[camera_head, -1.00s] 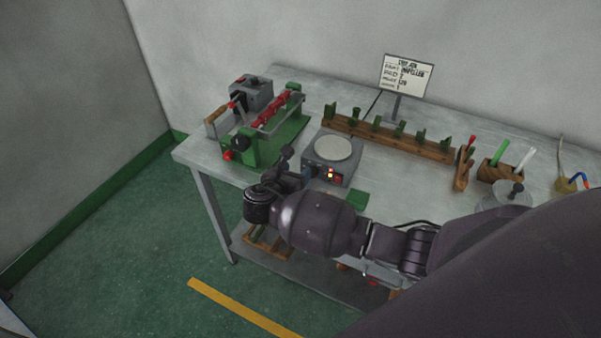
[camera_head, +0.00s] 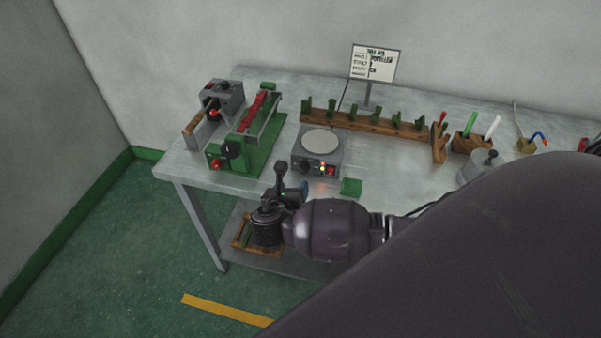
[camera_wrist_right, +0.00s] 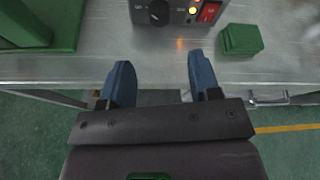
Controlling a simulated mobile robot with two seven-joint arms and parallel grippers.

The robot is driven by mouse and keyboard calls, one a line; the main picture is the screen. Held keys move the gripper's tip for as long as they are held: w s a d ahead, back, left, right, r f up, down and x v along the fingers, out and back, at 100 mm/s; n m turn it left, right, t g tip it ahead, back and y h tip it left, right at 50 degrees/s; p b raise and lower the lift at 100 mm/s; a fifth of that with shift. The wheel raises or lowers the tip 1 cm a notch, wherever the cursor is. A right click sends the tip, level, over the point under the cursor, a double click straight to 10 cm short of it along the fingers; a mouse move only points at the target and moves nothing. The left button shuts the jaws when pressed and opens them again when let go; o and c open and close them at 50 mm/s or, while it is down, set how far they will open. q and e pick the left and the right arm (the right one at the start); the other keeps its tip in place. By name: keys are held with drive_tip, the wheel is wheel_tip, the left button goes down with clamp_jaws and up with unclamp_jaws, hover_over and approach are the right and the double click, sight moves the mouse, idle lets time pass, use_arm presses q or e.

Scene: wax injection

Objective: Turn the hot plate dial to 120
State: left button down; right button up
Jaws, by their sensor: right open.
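The hot plate (camera_head: 318,153) is a grey box with a round pale top, near the front edge of the table. Its black dial (camera_wrist_right: 159,12) shows at the top of the right wrist view, left of a lit indicator and a red switch (camera_wrist_right: 208,12). My right gripper (camera_wrist_right: 158,75) is open and empty, its two blue fingers apart and pointing toward the hot plate's front. It stands short of the dial, not touching it. In the head view the right gripper (camera_head: 288,183) is just in front of the table edge, below the hot plate. My left gripper is not in view.
A green block (camera_head: 351,187) lies right of the hot plate, also in the right wrist view (camera_wrist_right: 241,39). A green and red machine (camera_head: 245,140) stands to the left. A wooden rack (camera_head: 365,123) with green pieces and a sign (camera_head: 375,63) stand behind.

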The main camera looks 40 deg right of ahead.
sight(303, 172)
drive_tip(key=x, duration=1)
drive_tip(key=shift+r, duration=0.1)
drive_tip(key=c, duration=0.9)
drive_tip(key=m+t+y, duration=0.1)
drive_tip(key=m, duration=0.2)
drive_tip(key=shift+s+t, duration=0.15)
drive_tip(key=shift+t, duration=0.25)
drive_tip(key=shift+m+t+y, duration=0.4)
drive_tip(key=shift+m+y, duration=0.1)
drive_tip(key=shift+m, duration=0.4)
